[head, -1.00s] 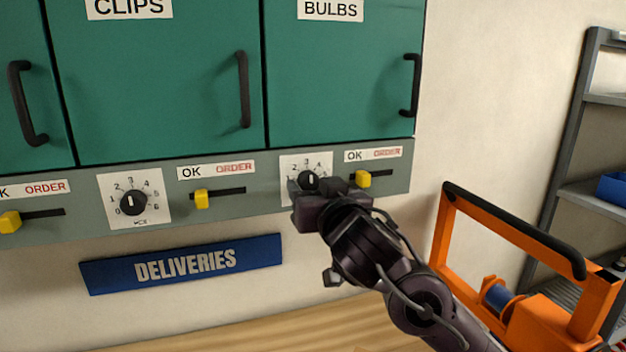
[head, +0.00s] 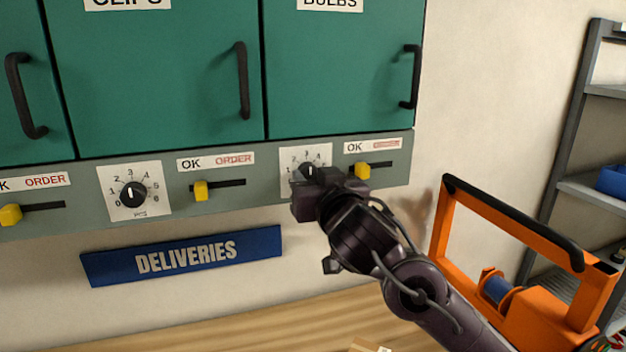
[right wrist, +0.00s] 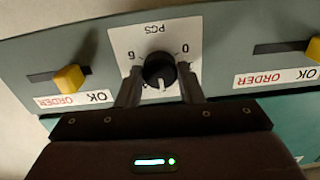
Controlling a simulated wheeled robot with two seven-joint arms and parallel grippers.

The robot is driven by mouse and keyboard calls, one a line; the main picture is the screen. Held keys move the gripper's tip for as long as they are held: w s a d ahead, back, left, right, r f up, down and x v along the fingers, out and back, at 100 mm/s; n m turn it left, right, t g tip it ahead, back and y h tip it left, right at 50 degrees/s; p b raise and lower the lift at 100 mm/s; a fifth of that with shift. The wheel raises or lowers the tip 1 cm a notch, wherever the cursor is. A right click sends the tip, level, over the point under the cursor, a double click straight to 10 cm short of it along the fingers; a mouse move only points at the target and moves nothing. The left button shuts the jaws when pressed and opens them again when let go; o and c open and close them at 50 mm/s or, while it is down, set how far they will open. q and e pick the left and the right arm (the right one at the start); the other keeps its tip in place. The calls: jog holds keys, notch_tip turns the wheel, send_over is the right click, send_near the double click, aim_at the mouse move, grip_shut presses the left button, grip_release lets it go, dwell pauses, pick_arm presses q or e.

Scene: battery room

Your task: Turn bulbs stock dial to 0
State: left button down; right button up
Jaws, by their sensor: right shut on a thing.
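The bulbs stock dial (head: 307,169) is a black round knob with a white pointer on a white numbered plate under the green BULBS cabinet door (head: 335,85). In the head view my right gripper (head: 318,178) covers its lower right part. In the right wrist view, seen upside down, the dial (right wrist: 159,68) sits between the two fingers of my right gripper (right wrist: 160,88), which is shut on it. The white pointer is around 3, midway between the 0 and 6 ends of the scale. My left gripper is not in view.
A yellow OK/ORDER slider (head: 362,171) is close to the right of my gripper. The clips dial (head: 133,194) and its slider (head: 201,190) are further left. An orange frame with a black handle (head: 520,235) stands at the right. A wooden surface (head: 250,325) lies below.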

jog(key=n+b, duration=0.2)
jog(key=n, duration=0.3)
jog(key=shift+f+b, duration=0.15)
jog(key=shift+b, duration=0.2)
jog(key=n+b, duration=0.2)
jog(key=n, duration=0.4)
jog(key=shift+b, duration=0.3)
jog(key=n+b, duration=0.2)
jog(key=n, duration=0.4)
jog(key=shift+n+b, duration=0.3)
jog(key=shift+n, duration=0.1)
jog(key=n+b, duration=0.2)
jog(key=n, duration=0.3)
jog(key=shift+n, duration=0.4)
jog(key=o, duration=1)
jog(key=shift+c, duration=0.2)
jog(key=shift+s, duration=0.1)
